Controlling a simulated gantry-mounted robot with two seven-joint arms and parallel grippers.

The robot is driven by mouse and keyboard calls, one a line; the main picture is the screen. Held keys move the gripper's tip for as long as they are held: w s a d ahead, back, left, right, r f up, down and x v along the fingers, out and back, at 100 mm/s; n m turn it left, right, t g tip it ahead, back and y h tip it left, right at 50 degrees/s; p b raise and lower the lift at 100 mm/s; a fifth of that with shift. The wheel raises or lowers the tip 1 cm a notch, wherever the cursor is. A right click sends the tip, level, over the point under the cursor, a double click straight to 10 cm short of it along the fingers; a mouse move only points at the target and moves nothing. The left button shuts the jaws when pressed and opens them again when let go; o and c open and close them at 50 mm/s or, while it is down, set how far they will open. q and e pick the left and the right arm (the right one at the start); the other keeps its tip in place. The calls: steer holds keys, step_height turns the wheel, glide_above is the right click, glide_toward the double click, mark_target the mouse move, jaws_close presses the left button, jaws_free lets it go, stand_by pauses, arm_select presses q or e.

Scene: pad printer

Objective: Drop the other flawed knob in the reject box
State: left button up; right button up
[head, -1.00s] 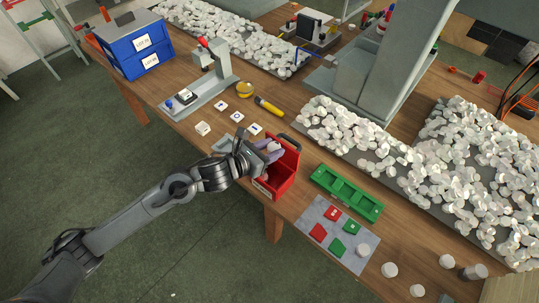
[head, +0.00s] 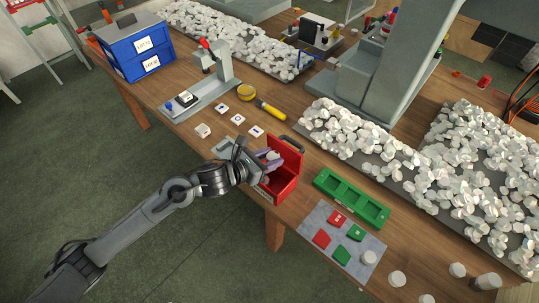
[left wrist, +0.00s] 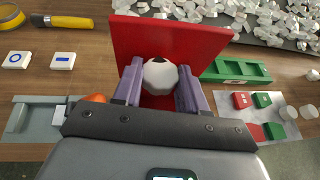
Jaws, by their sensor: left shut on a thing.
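My left gripper (head: 266,157) is over the red reject box (head: 286,187) at the table's front edge. In the left wrist view, the purple fingers of the gripper (left wrist: 158,80) are shut on a white knob (left wrist: 160,74) with a dark spot at its top. The red box wall (left wrist: 170,42) stands right behind the knob. The knob is at the box's opening; its exact height over the floor is not clear. The inside of the box is mostly hidden by the gripper. My right gripper is not in view.
A green tray (head: 351,200) and a grey mat (head: 320,215) with red and green squares lie right of the box. Several white tiles (head: 238,119) and a yellow-handled tool (head: 270,109) lie behind it. Heaps of white knobs (head: 360,140) cover the back right.

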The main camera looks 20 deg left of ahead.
arm_select(q)
steer(key=shift+f, duration=0.25)
steer(key=o, duration=1.1)
steer(key=shift+s+a+r, duration=0.1)
steer(key=p+v, duration=0.1)
steer(key=v, duration=0.9)
steer(key=shift+s, duration=0.25)
steer(key=shift+a, duration=0.1)
